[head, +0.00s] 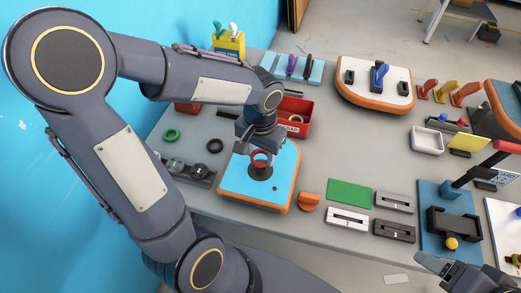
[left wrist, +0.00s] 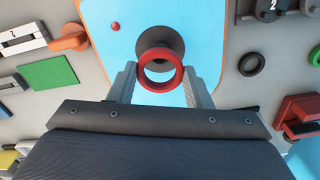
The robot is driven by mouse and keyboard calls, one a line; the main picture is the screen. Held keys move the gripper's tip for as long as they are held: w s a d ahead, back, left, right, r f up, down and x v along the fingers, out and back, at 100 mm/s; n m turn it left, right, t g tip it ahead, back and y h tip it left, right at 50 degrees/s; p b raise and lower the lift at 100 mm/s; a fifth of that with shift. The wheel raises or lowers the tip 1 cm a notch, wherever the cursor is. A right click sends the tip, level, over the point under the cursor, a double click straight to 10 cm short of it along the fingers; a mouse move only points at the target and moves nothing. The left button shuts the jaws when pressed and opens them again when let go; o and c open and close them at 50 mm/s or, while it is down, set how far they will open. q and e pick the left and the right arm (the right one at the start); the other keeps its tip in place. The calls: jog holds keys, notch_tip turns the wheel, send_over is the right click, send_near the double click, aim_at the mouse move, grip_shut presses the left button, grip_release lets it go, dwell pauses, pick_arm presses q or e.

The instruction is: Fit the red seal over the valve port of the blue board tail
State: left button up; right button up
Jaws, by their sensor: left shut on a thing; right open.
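The blue board tail (head: 238,178) lies flat on the grey table, with an orange edge. Its dark round valve port (head: 261,173) stands near its middle; in the left wrist view the port (left wrist: 150,38) is partly covered by the seal. My left gripper (head: 258,152) is shut on the red seal (head: 260,154), a ring. In the left wrist view the seal (left wrist: 160,86) sits between the fingertips, overlapping the port's near part; the gap between them is hard to judge. My right gripper (head: 428,262) is open, at the bottom right, away from the board.
A green ring (head: 171,135) and a black ring (head: 214,146) lie left of the board. A red bin (head: 292,128) with a pale ring stands behind it. An orange piece (head: 308,202) and a green plate (head: 349,193) lie to the right. The table's front edge is close to the board.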

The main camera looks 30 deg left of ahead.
aim_at(260, 170)
pick_arm(q)
jog(key=shift+f+b, duration=0.8)
jog(key=shift+f, duration=0.6)
jog(key=shift+f+b, duration=1.2)
jog(key=shift+f, duration=0.05)
dwell(0.5)
jog(key=o, duration=1)
jog(key=shift+o, duration=0.2)
jog(key=shift+r, duration=0.1)
notch_tip(260, 170, up, 8)
